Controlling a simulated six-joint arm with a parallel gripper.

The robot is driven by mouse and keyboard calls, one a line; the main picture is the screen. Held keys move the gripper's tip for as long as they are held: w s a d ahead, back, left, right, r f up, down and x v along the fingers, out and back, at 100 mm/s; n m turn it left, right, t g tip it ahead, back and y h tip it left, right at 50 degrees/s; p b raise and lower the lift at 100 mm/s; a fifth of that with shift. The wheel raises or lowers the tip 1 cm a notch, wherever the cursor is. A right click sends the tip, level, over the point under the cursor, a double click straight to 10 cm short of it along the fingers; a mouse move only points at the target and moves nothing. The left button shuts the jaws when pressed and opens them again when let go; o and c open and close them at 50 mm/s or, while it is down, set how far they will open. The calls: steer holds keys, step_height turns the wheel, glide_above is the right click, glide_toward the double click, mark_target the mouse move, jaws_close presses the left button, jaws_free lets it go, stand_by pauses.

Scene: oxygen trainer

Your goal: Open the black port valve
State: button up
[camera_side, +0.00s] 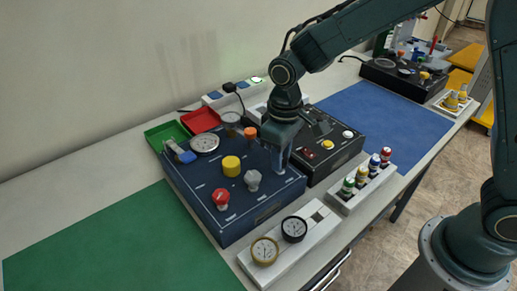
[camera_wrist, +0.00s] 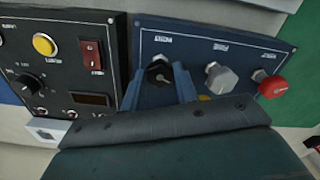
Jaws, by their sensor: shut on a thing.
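The black port valve (camera_wrist: 159,72) is a black knob on the dark blue panel (camera_wrist: 210,58), seen in the wrist view between my two fingers. A pale mark shows on its top. My gripper (camera_wrist: 162,86) is shut on this knob, one finger on each side. In the side view my gripper (camera_side: 279,166) reaches straight down to the right end of the blue panel (camera_side: 237,222); the black knob is hidden there behind the fingers. The grey knob (camera_wrist: 221,78) and the red knob (camera_wrist: 272,86) stand to the right of it in the wrist view.
A yellow knob (camera_side: 231,166) and a gauge (camera_side: 204,143) share the panel. A black box with switches (camera_side: 326,150) stands close beside my gripper. Loose gauges (camera_side: 265,250) and a rack of coloured fittings (camera_side: 362,181) lie in front. The green mat (camera_side: 110,250) is clear.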

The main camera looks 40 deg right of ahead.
steer(key=n, duration=0.5)
steer(key=shift+r+n, duration=0.1)
steer(key=shift+n, duration=0.2)
steer(key=n, duration=0.5)
steer(key=shift+n, duration=0.3)
steer(key=o, duration=1)
step_height(320, 180, up, 14)
steer(key=shift+f, duration=0.1)
stand_by(0.4)
